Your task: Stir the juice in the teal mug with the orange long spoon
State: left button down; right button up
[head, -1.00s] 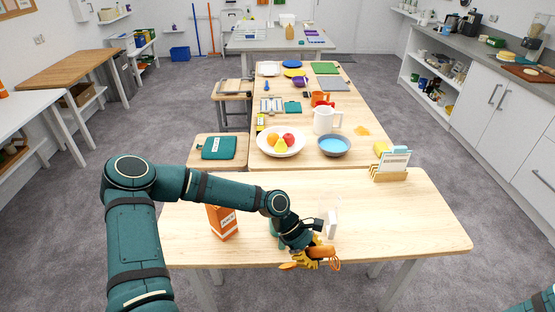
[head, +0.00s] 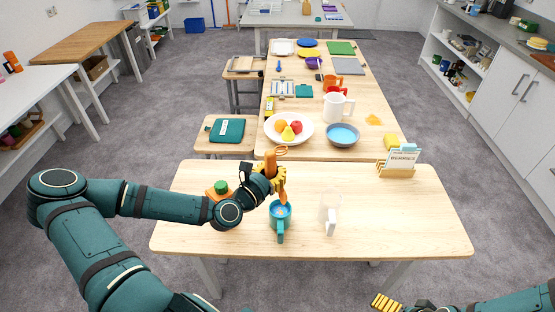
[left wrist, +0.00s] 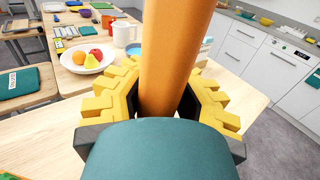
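The teal mug (head: 280,222) stands upright on the near table, its handle towards me, with blue-looking contents inside its rim. My left gripper (head: 273,178) is shut on the orange long spoon (head: 283,192) above the mug. The spoon is roughly upright, and its lower end reaches to the mug opening; how deep it sits I cannot tell. In the left wrist view the thick orange spoon handle (left wrist: 172,60) stands between the yellow fingers. My right gripper (head: 386,302) shows only partly at the bottom edge, away from the table; its opening is unclear.
An orange carton with a green cap (head: 221,187) stands partly behind my left arm. A clear container with a white part (head: 329,215) stands right of the mug. A wooden card holder (head: 397,170) is at the back right. The table's right side is clear.

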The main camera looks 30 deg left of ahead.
pick_arm(q)
jog(key=shift+a+r+y, duration=0.3)
jog(key=shift+a+y, duration=0.1)
jog(key=shift+a, duration=0.1)
jog(key=shift+n, duration=0.3)
